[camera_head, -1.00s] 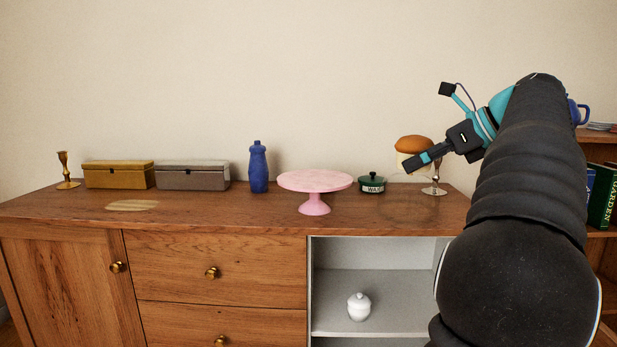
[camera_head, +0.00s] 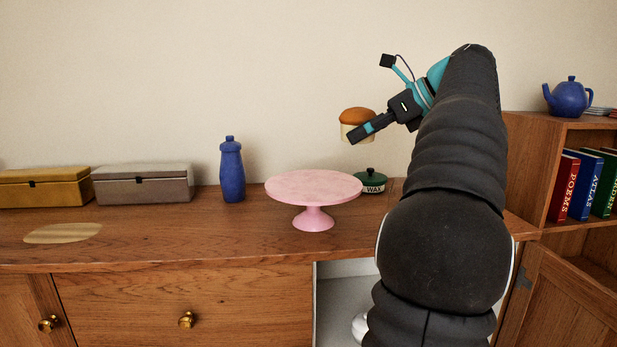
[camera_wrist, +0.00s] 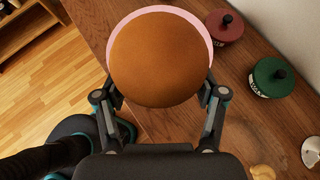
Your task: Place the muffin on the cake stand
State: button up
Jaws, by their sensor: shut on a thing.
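The muffin (camera_head: 357,119), with a brown-orange top and a pale base, is held in the air by my gripper (camera_head: 362,131). It is above and to the right of the cake stand in the head view. In the wrist view the muffin (camera_wrist: 160,58) fills the space between the two fingers (camera_wrist: 160,97). The pink cake stand (camera_head: 313,187) stands on the wooden sideboard with its flat top empty. In the wrist view only a pink rim of the cake stand (camera_wrist: 203,28) shows behind the muffin; the rest is hidden by it.
A green WAX pot (camera_head: 370,181) stands right of the stand, and a red pot (camera_wrist: 224,27) shows in the wrist view. A blue bottle (camera_head: 232,170), a grey box (camera_head: 143,184) and a yellow box (camera_head: 45,188) are to the left. A bookshelf (camera_head: 540,150) is at right.

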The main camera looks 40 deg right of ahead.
jog(key=b, duration=0.2)
send_over(314, 183)
jog(key=s, duration=0.1)
notch_tip(314, 183, down, 6)
jog(key=shift+d+f, duration=0.1)
jog(key=shift+f+b, duration=0.75)
jog(key=shift+f, duration=1.15)
jog(key=shift+f, duration=0.3)
jog(key=shift+s+f, duration=0.1)
jog(key=shift+f, duration=0.45)
jog(key=o, duration=1.4)
jog(key=shift+f, duration=0.1)
jog(key=shift+d, duration=0.1)
